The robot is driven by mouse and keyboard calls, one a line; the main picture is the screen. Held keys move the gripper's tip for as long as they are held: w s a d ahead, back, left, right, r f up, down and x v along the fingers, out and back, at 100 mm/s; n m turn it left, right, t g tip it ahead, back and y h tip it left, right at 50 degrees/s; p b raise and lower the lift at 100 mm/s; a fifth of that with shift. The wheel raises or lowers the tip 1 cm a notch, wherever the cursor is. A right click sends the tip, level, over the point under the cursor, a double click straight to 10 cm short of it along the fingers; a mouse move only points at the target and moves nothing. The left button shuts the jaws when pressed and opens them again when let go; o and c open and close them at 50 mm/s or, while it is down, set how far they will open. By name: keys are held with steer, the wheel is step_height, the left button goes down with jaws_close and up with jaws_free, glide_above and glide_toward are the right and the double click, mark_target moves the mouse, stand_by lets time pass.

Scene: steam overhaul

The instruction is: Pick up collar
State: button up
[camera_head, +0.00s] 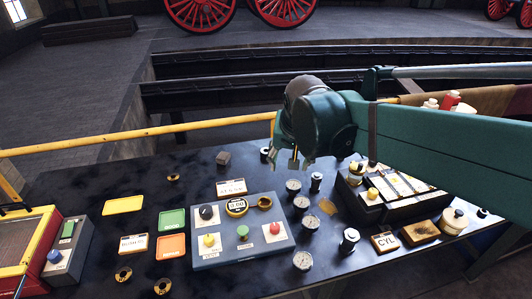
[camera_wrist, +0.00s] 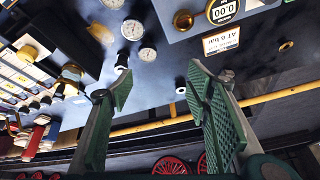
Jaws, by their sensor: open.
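My gripper (camera_head: 293,162) is open and empty above the back part of the dark table, its fingers pointing down. In the wrist view its two green-padded fingers (camera_wrist: 160,90) stand wide apart. I cannot tell for sure which part is the collar. A short black, pale-topped cylinder (camera_head: 265,153) stands near the back edge; it shows between the fingertips in the wrist view (camera_wrist: 181,88). A taller black cylinder (camera_head: 316,182) stands to the right, near the left fingertip in the wrist view (camera_wrist: 122,62). A small brass ring (camera_head: 173,177) lies farther left, also in the wrist view (camera_wrist: 285,46).
A grey panel (camera_head: 284,243) with knobs stands at the middle, several round gauges (camera_head: 303,260) beside it. A dark rack (camera_head: 350,196) of parts is at the right. Dark-and-brass rings (camera_head: 123,275) lie front left. A yellow rail (camera_head: 130,135) runs behind the table.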

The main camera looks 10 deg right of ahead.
steer(key=w+f+m+g+h+p, duration=0.15)
steer(key=w+m+p, duration=0.35)
steer(key=w, duration=1.4)
steer(key=w+a+f+m+g+h+p, duration=0.1)
steer(key=w+f+m, duration=0.6)
steer(key=w+f, duration=0.7)
steer(key=shift+w+a+f+g+h+p, duration=0.15)
steer(key=shift+w+a+g+h+p, duration=0.3)
steer(key=shift+w+g+p, duration=1.05)
steer(key=shift+w+d+t, duration=0.2)
steer(key=shift+w+t, duration=0.1)
steer(key=shift+t, duration=0.25)
steer(key=shift+x, duration=1.3)
